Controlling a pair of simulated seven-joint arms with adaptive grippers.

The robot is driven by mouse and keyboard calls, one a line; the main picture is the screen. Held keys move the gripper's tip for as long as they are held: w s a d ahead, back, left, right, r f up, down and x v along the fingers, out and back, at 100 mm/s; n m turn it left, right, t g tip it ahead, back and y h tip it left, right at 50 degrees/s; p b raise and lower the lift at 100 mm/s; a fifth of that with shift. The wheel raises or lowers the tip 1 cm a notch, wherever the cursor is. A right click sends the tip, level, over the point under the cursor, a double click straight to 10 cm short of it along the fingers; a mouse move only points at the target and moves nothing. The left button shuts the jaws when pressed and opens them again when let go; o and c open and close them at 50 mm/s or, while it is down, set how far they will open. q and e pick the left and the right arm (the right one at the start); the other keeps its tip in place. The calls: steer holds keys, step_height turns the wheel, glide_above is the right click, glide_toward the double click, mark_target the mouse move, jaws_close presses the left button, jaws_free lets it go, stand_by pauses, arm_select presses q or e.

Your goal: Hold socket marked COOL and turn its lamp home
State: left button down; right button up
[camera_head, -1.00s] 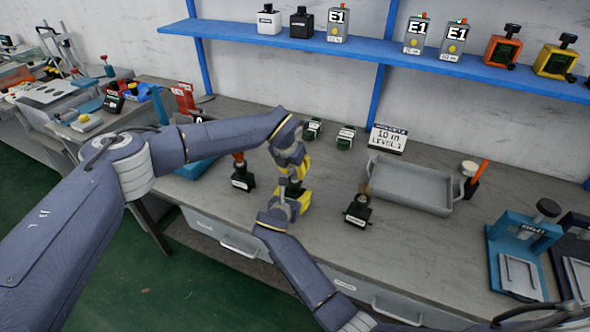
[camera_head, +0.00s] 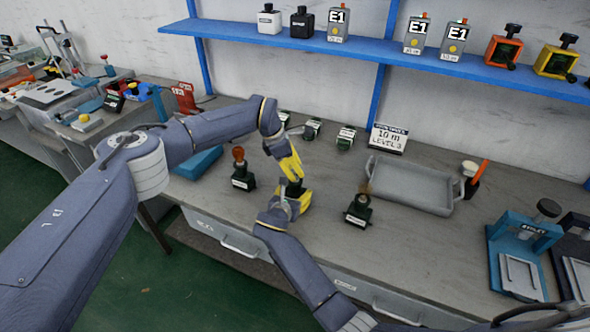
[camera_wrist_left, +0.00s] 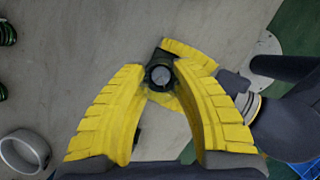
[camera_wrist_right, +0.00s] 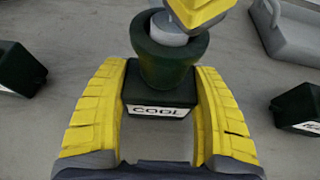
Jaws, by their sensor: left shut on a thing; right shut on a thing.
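The dark green socket marked COOL (camera_wrist_right: 160,100) stands upright on the bench, its label facing the right wrist camera. My right gripper (camera_head: 293,205) is shut on its sides. The socket also shows in the left wrist view (camera_wrist_left: 164,53), mostly covered. The lamp's grey cylindrical part (camera_wrist_right: 168,30) sits at the mouth of the socket's round cup, roughly upright. The lamp's round grey end (camera_wrist_left: 160,75) shows between the fingers of my left gripper (camera_head: 293,172), which is shut on the lamp from above. The yellow fingers hide the lamp's upper part in the right wrist view; its seating depth cannot be told.
A dark socket with an amber lamp (camera_head: 239,154) stands left of my grippers; another socket (camera_head: 358,211) stands right. Small dark green pieces (camera_head: 346,138) and a level sign (camera_head: 388,137) are behind. A grey tray (camera_head: 412,184) lies to the right. A blue shelf (camera_head: 350,47) runs above.

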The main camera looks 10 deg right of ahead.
arm_select(q)
steer(key=shift+w+d+r+m+g+y, duration=0.15)
steer(key=shift+m+g, duration=0.25)
steer(key=shift+m, duration=0.7)
steer(key=shift+a+r+m+g+y, duration=0.15)
steer(key=shift+m+g, duration=0.25)
steer(key=shift+m, duration=0.7)
steer(key=shift+d+m, duration=0.1)
steer(key=shift+m, duration=0.3)
steer(key=c, duration=1.3)
jaws_free()
steer(key=o, duration=0.4)
steer(key=shift+f, duration=0.15)
steer(key=shift+o, duration=0.2)
steer(key=v, duration=1.2)
steer(key=shift+w, duration=0.1)
